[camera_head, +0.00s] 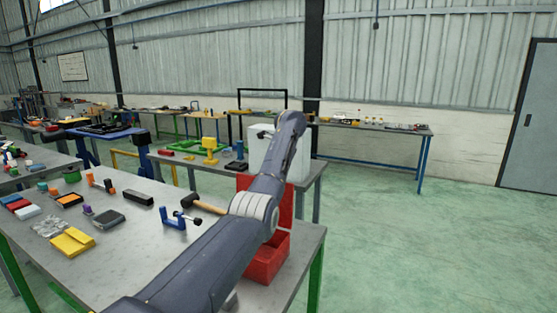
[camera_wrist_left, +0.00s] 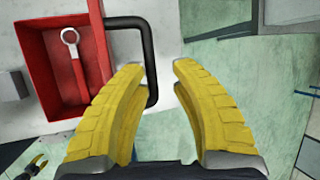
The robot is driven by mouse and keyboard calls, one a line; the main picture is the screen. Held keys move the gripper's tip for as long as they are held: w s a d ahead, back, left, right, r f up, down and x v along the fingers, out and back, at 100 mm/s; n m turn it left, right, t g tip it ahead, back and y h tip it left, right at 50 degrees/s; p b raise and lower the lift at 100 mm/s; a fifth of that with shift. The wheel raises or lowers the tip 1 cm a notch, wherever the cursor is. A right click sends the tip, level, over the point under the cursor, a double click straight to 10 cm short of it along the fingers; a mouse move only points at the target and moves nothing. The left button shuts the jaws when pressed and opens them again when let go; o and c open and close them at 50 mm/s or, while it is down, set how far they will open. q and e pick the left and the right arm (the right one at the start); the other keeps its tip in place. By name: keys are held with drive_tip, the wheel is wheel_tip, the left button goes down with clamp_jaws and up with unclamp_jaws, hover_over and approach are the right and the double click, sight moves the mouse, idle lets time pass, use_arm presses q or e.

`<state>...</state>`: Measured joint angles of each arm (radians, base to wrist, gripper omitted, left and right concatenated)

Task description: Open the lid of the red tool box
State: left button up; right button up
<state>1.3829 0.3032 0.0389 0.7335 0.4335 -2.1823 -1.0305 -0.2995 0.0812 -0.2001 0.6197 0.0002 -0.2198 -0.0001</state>
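The red tool box (camera_head: 266,264) stands at the right end of the near table, partly hidden by my left arm. Its inside is visible, and a red panel, apparently the lid (camera_head: 286,207), stands upright behind it. In the left wrist view the open red box (camera_wrist_left: 50,70) holds a wrench (camera_wrist_left: 73,58). A black handle (camera_wrist_left: 150,60) sticks out from its red edge. My left gripper (camera_wrist_left: 158,68) is open with two yellow fingers. The handle shows between the fingertips and partly behind the left finger; contact cannot be told. The head view hides this gripper. My right gripper is not in view.
On the near table (camera_head: 140,250), a hammer (camera_head: 205,206), a blue clamp (camera_head: 178,218) and a yellow case (camera_head: 72,242) lie left of the box. A white case (camera_head: 262,155) stands on the table behind. The green floor at right is clear.

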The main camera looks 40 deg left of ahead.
use_arm(q)
drive_tip(key=v, duration=0.8)
drive_tip(key=shift+r, duration=0.2)
drive_tip(key=shift+a, duration=0.1)
drive_tip(key=shift+f, duration=0.15)
